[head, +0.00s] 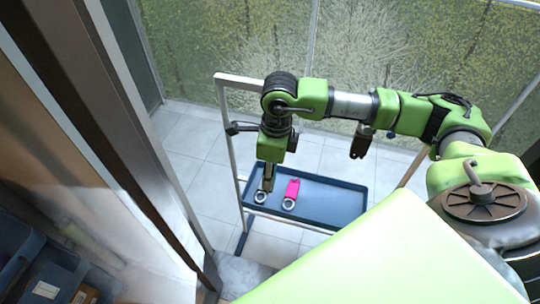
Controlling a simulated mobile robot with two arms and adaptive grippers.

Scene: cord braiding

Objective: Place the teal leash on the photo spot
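My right gripper (268,184) points down over the left end of a dark blue tray (340,205). Its fingers are narrow and close together here, and I cannot tell whether they grip anything. A pale ring (260,197) shows right at the fingertips; whatever is attached to it is hidden by the gripper. I cannot make out the teal leash's colour there. A pink strap (292,188) with a pale ring lies on the tray just to the right. I cannot identify the photo spot. My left gripper is not in view.
The tray sits in a pale metal frame (222,110) with a dark clamp (234,128) on its left post. A dark piece (359,143) hangs below my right arm. A door frame stands at left, with blue bins (40,285) lower left. The tray's right half is clear.

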